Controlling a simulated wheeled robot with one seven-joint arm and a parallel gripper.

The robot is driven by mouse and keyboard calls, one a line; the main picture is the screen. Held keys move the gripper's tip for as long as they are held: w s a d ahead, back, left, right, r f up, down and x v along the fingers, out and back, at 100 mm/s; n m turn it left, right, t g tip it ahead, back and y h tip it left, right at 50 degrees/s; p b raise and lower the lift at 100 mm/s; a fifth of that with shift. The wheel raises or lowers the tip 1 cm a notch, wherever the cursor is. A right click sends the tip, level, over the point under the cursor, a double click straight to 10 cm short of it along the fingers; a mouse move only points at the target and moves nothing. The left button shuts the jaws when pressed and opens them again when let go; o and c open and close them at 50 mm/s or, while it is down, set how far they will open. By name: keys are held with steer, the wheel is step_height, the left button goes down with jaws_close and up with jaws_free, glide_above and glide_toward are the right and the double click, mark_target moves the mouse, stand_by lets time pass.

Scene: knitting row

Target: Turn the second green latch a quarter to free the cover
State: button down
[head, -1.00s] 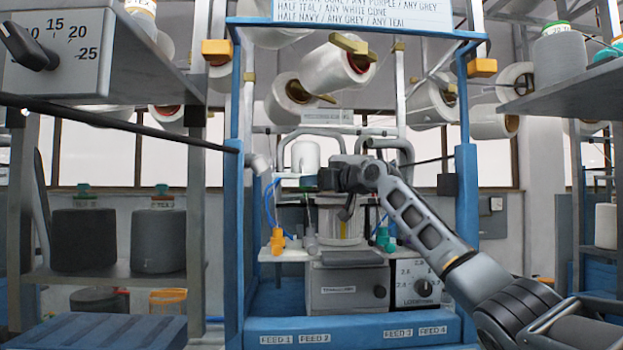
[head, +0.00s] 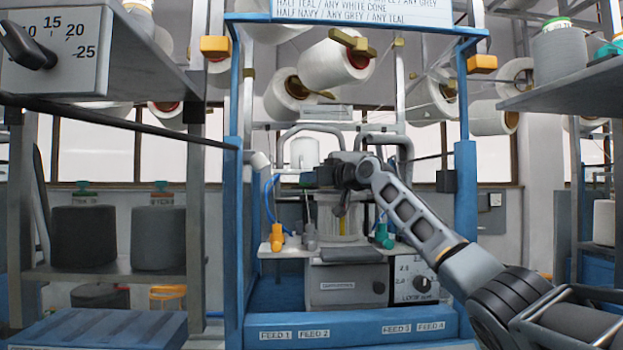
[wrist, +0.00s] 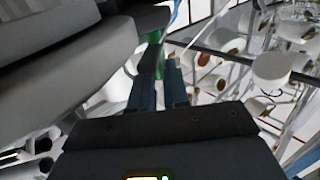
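My gripper (head: 312,180) is at the left end of my arm, above the clear jar-like cylinder (head: 352,228) on the machine in the blue frame. It is small and dark in the head view. In the wrist view, my two blue-grey fingers (wrist: 160,80) point up the picture, with a narrow gap between them. A green part (wrist: 155,55), perhaps a latch, shows at the fingertips; I cannot tell whether they touch or grip it. A teal-green piece (head: 384,237) stands on the white plate right of the cylinder. I cannot make out the cover or which latch is the second.
An orange piece (head: 277,237) stands on the plate's left side. Blue posts (head: 466,220) flank the machine. White yarn cones (head: 335,65) hang above. A large grey body (wrist: 60,60) fills the left of the wrist view, close to the fingers.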

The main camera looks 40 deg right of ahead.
steer(key=shift+a+r+m+h, duration=0.15)
steer(key=shift+m+h, duration=0.35)
steer(key=shift+h, duration=0.3)
steer(key=shift+a+m+h+p, duration=0.1)
steer(key=shift+m+h+p, duration=0.3)
steer(key=shift+h, duration=0.2)
steer(key=shift+w+a+m+g+h+b, duration=0.15)
steer(key=shift+a+m+g+h+b, duration=0.1)
steer(key=shift+m+g+h, duration=1.7)
steer(key=shift+w+a+m+g+h+b, duration=0.2)
steer(key=shift+m+g+h, duration=0.5)
steer(key=shift+m+h, duration=1.4)
steer(key=shift+w+a+m+g+h+b, duration=0.1)
steer(key=shift+a+m+g+h+b, duration=0.2)
steer(key=shift+m+g+h, duration=1.75)
steer(key=shift+n+t+h, duration=0.6)
steer(key=shift+n+h, duration=0.1)
steer(key=shift+h, duration=0.1)
steer(key=c, duration=1)
jaws_free()
steer(key=shift+a, duration=0.1)
